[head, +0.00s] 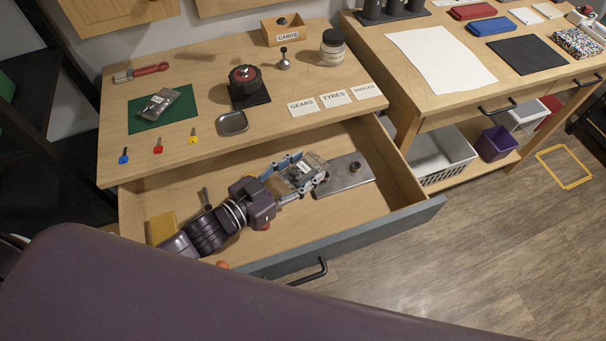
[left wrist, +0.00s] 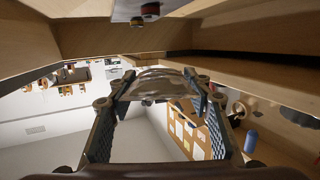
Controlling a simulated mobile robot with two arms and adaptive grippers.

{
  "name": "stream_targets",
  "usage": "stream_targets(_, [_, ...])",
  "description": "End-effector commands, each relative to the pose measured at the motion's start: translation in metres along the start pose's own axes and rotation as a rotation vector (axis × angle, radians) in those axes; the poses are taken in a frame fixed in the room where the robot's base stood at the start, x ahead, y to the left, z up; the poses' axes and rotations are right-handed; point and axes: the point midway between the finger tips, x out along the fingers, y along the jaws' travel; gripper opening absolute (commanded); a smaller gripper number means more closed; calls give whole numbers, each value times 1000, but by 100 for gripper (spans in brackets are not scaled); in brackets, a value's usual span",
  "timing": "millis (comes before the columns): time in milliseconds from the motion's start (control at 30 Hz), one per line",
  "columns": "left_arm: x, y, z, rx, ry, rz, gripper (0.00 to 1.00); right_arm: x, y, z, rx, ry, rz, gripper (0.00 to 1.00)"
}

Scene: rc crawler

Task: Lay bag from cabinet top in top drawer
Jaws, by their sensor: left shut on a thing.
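The top drawer (head: 385,165) of the cabinet is pulled open. My left gripper (head: 305,178) reaches into it and is shut on a clear bag (head: 306,168) with small dark and grey parts inside. The held bag is over the right half of the drawer, beside a grey metal plate (head: 348,182); I cannot tell whether it touches the drawer floor. In the left wrist view the bag (left wrist: 163,84) spans between the fingertips. Another similar bag (head: 159,104) lies on the green mat (head: 143,126) on the cabinet top (head: 200,70). My right gripper is not visible.
The drawer also holds a yellow block (head: 161,228) at its left and a dark slim tool (head: 206,198). On the cabinet top are a metal tray (head: 232,123), a dark round device (head: 246,80), a jar (head: 332,48) and several small labels and keys.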

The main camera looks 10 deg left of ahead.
Motion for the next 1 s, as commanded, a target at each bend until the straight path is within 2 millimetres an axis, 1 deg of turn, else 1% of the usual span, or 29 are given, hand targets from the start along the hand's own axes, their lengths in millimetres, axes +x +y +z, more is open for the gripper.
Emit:
stream_targets(33, [2,0,11,-3,-3,-2,22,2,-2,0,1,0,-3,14])
stream_targets(100, [3,0,20,-3,-2,-2,22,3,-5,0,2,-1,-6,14])
stream_targets(200, [4,0,28,-1,-1,-1,22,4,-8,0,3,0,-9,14])
stream_targets(467, [4,0,28,-1,-1,0,22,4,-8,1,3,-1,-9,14])
stream_targets(867, [6,0,40,-3,0,-1,22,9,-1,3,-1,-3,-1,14])
stream_targets(967, [6,0,40,-2,-1,0,22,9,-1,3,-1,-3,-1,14])
stream_targets(1000, [6,0,41,-2,-2,-1,48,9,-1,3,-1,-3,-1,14])
